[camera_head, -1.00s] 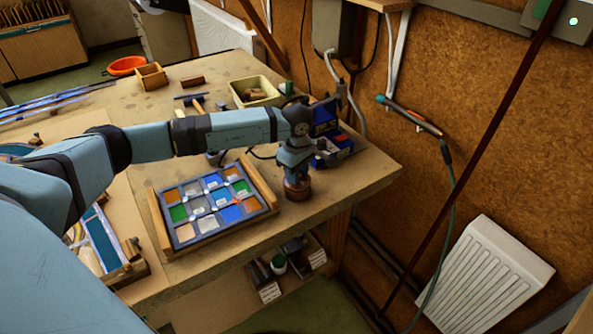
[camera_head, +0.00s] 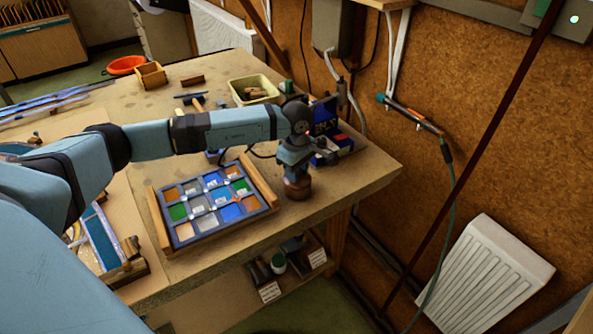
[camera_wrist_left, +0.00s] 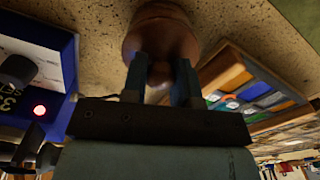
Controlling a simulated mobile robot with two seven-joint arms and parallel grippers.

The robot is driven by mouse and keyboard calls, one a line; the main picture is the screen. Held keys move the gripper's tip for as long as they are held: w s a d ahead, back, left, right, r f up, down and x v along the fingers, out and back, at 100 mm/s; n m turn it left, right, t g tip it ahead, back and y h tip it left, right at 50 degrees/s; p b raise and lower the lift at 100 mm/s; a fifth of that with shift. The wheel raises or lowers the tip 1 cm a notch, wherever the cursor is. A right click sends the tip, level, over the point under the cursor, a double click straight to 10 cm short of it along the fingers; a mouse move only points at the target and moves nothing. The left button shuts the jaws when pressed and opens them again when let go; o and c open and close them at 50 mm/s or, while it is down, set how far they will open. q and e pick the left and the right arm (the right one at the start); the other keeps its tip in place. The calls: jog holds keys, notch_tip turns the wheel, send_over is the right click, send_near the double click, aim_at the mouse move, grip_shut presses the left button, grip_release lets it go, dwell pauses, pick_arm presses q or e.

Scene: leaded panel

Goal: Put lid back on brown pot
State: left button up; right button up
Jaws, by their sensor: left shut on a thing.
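The brown pot (camera_head: 297,190) stands on the workbench near its front right edge, right of the leaded panel (camera_head: 240,219). My left gripper (camera_head: 297,173) points down directly over the pot. In the left wrist view, the brown pot (camera_wrist_left: 160,20) is at the top, and the fingers of my left gripper (camera_wrist_left: 160,78) are shut on a small brown lid (camera_wrist_left: 160,70) at its mouth. The lid's rim is mostly hidden by the fingers, and I cannot tell whether it is fully seated. My right gripper is not in view.
A blue box (camera_head: 340,135) stands close behind the pot and shows at the left of the left wrist view (camera_wrist_left: 45,65). A cream tray (camera_head: 254,92) is farther back. The bench's front edge is near the pot.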

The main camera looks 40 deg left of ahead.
pick_arm(q)
jog(key=shift+f+b, duration=0.25)
jog(key=shift+b, duration=0.45)
dwell(1.5)
jog(key=o, duration=1.5)
jog(key=shift+r, duration=0.15)
jog(key=shift+r+p, duration=1.6)
jog(key=shift+r, duration=1.85)
grip_shut()
